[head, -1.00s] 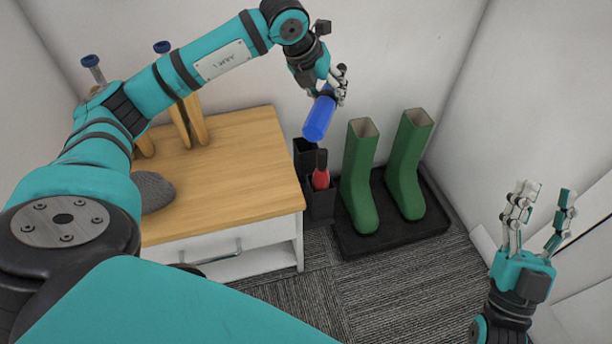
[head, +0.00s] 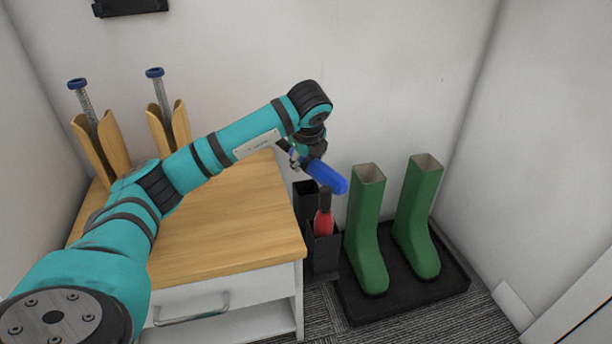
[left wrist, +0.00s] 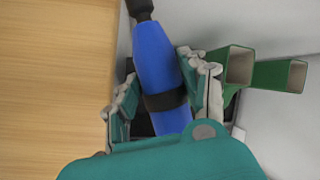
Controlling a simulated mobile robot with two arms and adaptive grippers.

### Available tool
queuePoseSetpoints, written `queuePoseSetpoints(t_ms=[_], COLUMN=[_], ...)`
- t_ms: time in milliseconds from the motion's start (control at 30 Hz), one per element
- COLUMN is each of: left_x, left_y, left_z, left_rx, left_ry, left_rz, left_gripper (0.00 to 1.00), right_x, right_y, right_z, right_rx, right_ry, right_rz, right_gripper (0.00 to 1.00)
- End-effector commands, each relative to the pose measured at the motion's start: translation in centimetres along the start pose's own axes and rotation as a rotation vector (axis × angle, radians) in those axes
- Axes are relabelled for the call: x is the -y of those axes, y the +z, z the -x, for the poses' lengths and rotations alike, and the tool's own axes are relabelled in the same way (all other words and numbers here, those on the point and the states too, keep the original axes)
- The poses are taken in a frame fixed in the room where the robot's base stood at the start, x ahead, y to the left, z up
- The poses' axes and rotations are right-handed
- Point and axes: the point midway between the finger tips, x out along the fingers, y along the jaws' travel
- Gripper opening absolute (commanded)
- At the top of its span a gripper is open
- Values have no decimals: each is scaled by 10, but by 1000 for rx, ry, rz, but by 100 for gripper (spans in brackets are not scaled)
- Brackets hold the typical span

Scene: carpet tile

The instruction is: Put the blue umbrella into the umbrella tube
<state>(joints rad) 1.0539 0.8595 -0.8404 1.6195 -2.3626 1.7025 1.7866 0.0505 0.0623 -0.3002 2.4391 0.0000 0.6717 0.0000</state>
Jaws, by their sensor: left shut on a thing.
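My left gripper (head: 303,158) is shut on the blue umbrella (head: 326,178). The umbrella is held in the air beside the cabinet's right edge, tilted down to the right in the head view. In the left wrist view the blue umbrella (left wrist: 156,60) lies between the fingers, with a dark strap around it and a black handle at the top. Below it stands a black umbrella holder (head: 322,258) with square openings. A red umbrella (head: 323,222) with a dark handle stands in its front part. The rear opening (head: 303,188) is partly hidden. My right gripper is out of view.
A wooden-topped white cabinet (head: 220,225) stands left of the holder. Wooden shoe trees (head: 97,150) with blue knobs stand on it. Green boots (head: 366,230) stand on a black tray (head: 405,307) to the right. Walls close off the back and right.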

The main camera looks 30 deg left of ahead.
Motion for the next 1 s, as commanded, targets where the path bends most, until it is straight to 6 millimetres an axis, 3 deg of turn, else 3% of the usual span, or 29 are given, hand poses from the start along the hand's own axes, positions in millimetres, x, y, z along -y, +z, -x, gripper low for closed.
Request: queuePoseSetpoints(t_ms=[33, 200, 967, 1000], left_x=[-4, -9, -11, -12], left_y=[-5, -11, -15, -15], left_z=[-12, -26, -36, -36], left_rx=[0, 0, 0, 0], left_ry=[1, 0, -2, 0], left_rz=[0, 1, 0, -1], left_gripper=[0, 0, 0, 46], right_x=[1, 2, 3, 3], right_y=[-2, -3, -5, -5], right_z=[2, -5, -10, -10], right_rx=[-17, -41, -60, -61], right_ry=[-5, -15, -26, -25], right_rz=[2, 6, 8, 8], right_gripper=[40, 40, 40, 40])
